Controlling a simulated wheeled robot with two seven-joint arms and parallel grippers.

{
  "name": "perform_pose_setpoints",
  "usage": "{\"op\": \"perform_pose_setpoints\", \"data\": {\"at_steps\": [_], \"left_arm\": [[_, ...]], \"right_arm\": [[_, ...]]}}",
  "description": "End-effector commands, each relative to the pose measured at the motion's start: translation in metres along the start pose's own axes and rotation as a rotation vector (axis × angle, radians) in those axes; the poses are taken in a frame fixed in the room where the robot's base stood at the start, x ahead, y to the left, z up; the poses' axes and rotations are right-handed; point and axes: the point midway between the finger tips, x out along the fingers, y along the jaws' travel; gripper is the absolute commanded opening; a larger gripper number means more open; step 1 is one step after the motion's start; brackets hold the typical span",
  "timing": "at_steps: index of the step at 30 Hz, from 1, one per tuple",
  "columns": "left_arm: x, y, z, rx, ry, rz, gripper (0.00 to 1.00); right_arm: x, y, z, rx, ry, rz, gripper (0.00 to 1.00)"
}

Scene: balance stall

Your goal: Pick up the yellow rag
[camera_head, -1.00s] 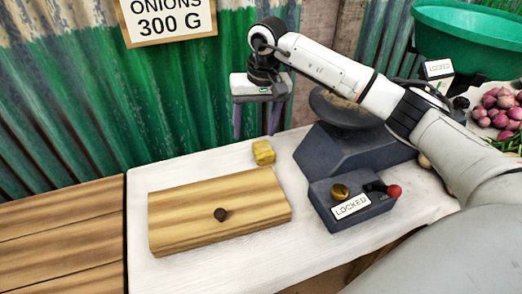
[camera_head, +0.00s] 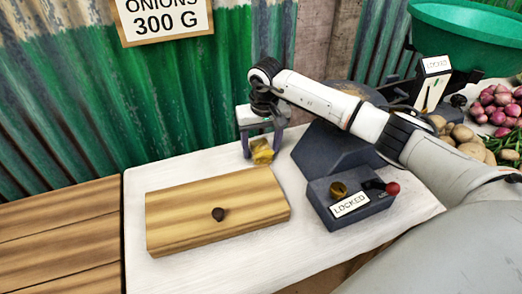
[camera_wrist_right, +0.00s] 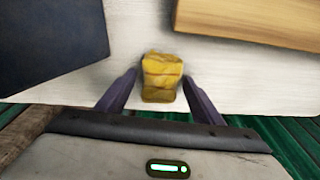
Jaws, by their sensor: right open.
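The yellow rag (camera_head: 262,154) is a small folded block on the white tabletop, behind the wooden box. In the right wrist view the rag (camera_wrist_right: 161,77) lies between the two dark fingers, with a gap on each side. My right gripper (camera_head: 261,152) is open and lowered over the rag, pointing down; its fingers also show in the right wrist view (camera_wrist_right: 160,92). The gripper partly covers the rag in the head view. My left gripper is not in view.
A wooden box with a dark knob (camera_head: 219,214) stands in front of the rag. A green corrugated wall (camera_head: 90,90) rises close behind. Potatoes (camera_head: 460,133), onions and a green basin (camera_head: 470,35) are at right.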

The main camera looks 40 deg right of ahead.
Motion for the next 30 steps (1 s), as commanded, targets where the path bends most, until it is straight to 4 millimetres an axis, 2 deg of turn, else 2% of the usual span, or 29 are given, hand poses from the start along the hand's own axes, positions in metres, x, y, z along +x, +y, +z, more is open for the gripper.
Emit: {"op": "perform_pose_setpoints", "data": {"at_steps": [5, 13, 22, 26, 30], "left_arm": [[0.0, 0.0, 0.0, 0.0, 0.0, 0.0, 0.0], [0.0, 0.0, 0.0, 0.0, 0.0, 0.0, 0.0], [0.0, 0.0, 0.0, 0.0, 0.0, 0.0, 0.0], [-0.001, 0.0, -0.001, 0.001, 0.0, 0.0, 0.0], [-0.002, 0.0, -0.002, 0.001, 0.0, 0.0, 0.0]], "right_arm": [[0.0, 0.0, 0.0, 0.0, 0.0, 0.0, 0.61], [0.0, 0.0, 0.0, 0.0, 0.0, 0.0, 0.17], [-0.006, 0.0, -0.002, 0.001, 0.003, 0.0, 0.17], [-0.026, 0.0, -0.005, 0.001, 0.005, -0.002, 0.17], [-0.056, 0.0, -0.01, 0.0, 0.006, -0.001, 0.17]]}}
